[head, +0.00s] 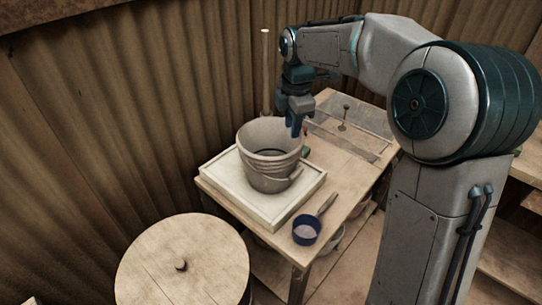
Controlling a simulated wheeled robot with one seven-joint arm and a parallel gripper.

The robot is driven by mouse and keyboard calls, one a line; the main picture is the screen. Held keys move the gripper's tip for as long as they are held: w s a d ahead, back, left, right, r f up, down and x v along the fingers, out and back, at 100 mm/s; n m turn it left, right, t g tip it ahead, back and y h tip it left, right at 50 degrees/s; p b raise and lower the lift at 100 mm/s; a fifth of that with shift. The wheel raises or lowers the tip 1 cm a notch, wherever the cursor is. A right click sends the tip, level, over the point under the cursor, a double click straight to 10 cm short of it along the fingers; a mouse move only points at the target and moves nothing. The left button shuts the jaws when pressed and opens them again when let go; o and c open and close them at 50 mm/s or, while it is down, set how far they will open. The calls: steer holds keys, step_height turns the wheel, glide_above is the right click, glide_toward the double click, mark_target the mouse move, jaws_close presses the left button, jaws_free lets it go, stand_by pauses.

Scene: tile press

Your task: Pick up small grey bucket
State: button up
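The small grey bucket (270,170) stands upright on a pale square board (221,186) at the near end of a wooden table. It looks empty from what shows of its inside. My gripper (296,129) points down at the bucket's back right rim, with its blue fingers just above or behind that rim. I cannot tell whether the fingers touch the bucket. The finger gap is too small and dark to read.
A blue scoop (307,229) with a handle lies on the table (345,190) to the right of the board. A round wooden lid (182,262) with a knob is at the front left. A thin upright rod (265,70) stands behind the bucket. Corrugated walls close off the left and back.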

mark_target(284, 157)
steer(key=shift+n, duration=0.6)
steer(key=f, duration=0.4)
steer(key=w+a+f+p, duration=0.1)
steer(key=f, duration=0.4)
steer(key=w+f, duration=0.1)
steer(key=f, duration=0.4)
steer(key=shift+w+a, duration=0.15)
steer(key=shift+a, duration=0.1)
steer(key=shift+r, duration=0.1)
jaws_close()
steer(key=shift+w+r, duration=0.1)
